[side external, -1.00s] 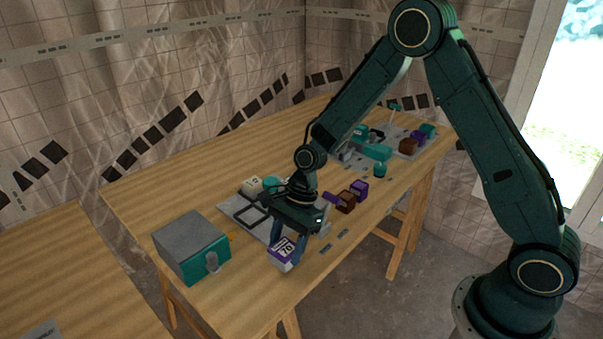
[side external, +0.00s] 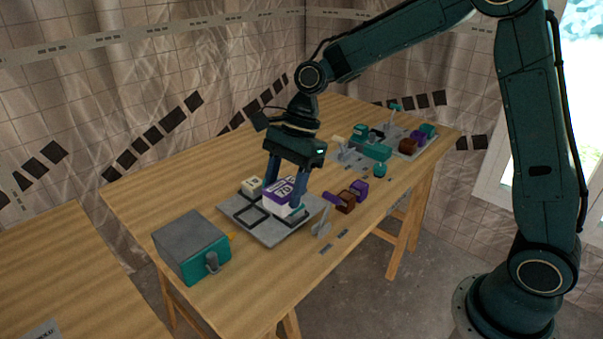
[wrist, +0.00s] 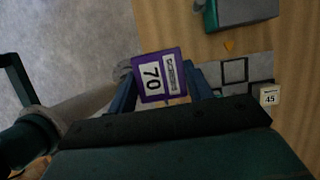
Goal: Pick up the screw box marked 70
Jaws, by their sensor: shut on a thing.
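The screw box marked 70 (side external: 279,198) is white with a purple top. My gripper (side external: 286,190) is shut on it and holds it over the grey panel (side external: 270,234). In the side view I cannot tell for sure how far it is above the panel. In the wrist view the box (wrist: 160,76) shows its 70 label between my gripper's blue fingers (wrist: 164,92).
A white box (side external: 251,185), marked 45 in the wrist view (wrist: 270,96), is at the panel's far side. A grey and teal case (side external: 190,245) stands at the left. Brown (side external: 345,201) and purple (side external: 360,190) boxes sit right of the panel.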

